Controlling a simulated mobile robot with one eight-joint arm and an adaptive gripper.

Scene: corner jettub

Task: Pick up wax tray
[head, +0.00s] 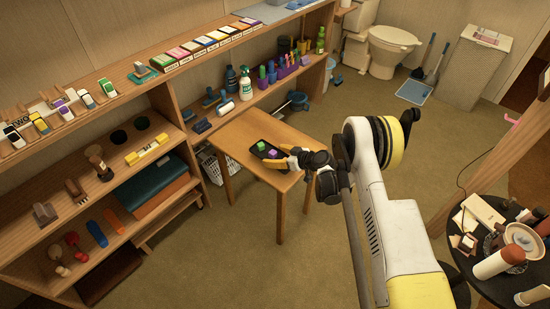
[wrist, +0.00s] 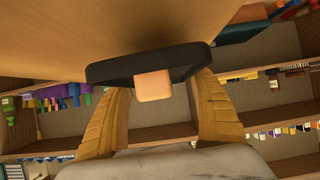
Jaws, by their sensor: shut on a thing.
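The wax tray is a small black tray (head: 268,143) at the right part of the small wooden table (head: 236,131). A green cube (head: 261,146) and a purple cube (head: 272,153) sit on it. My gripper (head: 277,158) reaches in from the right, its yellow fingers at the tray's near side. In the wrist view the dark tray (wrist: 108,72) lies across between the two fingers (wrist: 160,95), which are shut on it. A peach-coloured block (wrist: 154,86) shows at the tray's middle. I cannot tell whether the tray touches the tabletop.
Wooden shelves (head: 120,185) with brushes, bottles and small boxes run behind and left of the table. A round dark table (head: 490,285) with candles and dishes stands at the lower right. A toilet (head: 392,45) is at the back. The carpet between is clear.

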